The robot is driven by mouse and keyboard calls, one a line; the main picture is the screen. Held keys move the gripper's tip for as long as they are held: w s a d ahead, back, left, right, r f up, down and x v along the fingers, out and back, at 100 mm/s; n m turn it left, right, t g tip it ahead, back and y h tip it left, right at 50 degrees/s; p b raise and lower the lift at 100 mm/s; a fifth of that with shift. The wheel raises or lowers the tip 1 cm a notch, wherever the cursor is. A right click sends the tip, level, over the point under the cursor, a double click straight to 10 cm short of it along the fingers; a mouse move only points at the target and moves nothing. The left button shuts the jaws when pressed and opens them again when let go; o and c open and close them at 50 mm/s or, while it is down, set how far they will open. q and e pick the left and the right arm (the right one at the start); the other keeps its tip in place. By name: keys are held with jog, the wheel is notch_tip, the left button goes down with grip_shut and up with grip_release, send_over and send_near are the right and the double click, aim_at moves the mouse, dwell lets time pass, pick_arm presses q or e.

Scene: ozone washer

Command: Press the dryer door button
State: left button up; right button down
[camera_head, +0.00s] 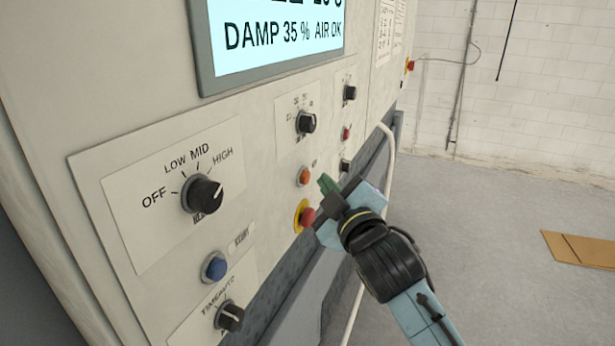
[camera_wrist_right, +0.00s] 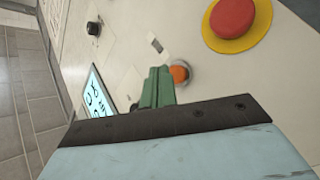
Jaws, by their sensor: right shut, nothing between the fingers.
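The control panel (camera_head: 262,130) fills the left of the head view. An orange button (camera_head: 304,176) sits on it, left of my right gripper (camera_head: 326,184). The gripper's green fingers are shut and empty, and they point at the panel close to this button. In the right wrist view the orange button (camera_wrist_right: 179,73) shows just right of the green fingertips (camera_wrist_right: 156,84) and is partly hidden. I cannot tell whether the fingers touch it. A blue button (camera_head: 215,266) sits lower left on the panel. No readable label tells which button is the dryer door's. My left gripper is not in view.
A red emergency button on a yellow disc (camera_head: 305,216) sits just below the orange one. Black knobs (camera_head: 203,194) and a small red button (camera_head: 347,133) are nearby. A pale vertical pipe (camera_head: 388,150) runs right of the panel. The floor (camera_head: 500,250) at right is mostly clear.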

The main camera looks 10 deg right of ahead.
jog(key=s+d, duration=0.1)
jog(key=d+p, duration=0.1)
jog(key=s+d, duration=0.1)
jog(key=d, duration=0.1)
jog(key=shift+s, duration=0.3)
dwell(0.4)
